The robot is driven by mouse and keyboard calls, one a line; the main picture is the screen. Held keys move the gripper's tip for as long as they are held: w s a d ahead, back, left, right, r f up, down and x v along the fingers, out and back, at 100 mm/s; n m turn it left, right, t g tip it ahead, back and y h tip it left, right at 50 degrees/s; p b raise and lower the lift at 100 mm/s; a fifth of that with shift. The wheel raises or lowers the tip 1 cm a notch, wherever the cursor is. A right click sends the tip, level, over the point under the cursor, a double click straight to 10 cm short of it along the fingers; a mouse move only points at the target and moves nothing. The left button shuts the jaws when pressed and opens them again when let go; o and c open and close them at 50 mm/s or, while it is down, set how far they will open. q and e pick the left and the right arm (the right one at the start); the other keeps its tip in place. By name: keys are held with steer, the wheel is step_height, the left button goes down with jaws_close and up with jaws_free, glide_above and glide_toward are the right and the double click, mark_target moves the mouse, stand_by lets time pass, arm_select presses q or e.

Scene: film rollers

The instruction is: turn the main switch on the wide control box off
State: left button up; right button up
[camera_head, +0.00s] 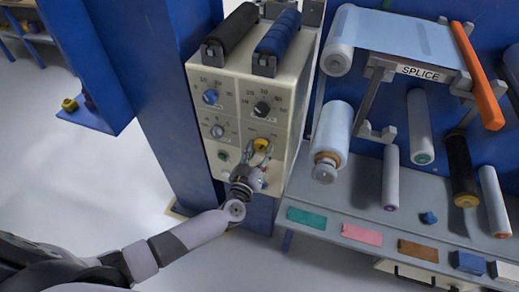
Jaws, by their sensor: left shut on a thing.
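The wide control box (241,100) is a cream panel on a blue column, with several dials on its front. A blue knob (210,97) and a black knob (262,108) sit in the upper row, and a grey knob (217,131) is lower left. The main switch appears to be the yellow rotary knob (261,145) at the lower right of the panel. My left gripper (257,158) is at this yellow knob, shut on it, and its fingers partly hide it. The switch's exact setting cannot be read. My right gripper is not in view.
A black roller (231,28) and a blue roller (278,32) lie on top of the box. To the right is a rack with film rolls (332,137), a SPLICE sign (420,72) and an orange bar (477,75). A grey shelf (380,213) holds coloured pads below. Open floor lies left.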

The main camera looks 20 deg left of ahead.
arm_select(q)
steer(key=n, duration=0.5)
steer(key=shift+n, duration=0.3)
steer(key=n+b, duration=0.1)
steer(key=n, duration=0.4)
steer(key=shift+b, duration=0.3)
steer(key=shift+n, duration=0.4)
steer(key=o, duration=1.1)
steer(key=shift+o, duration=0.2)
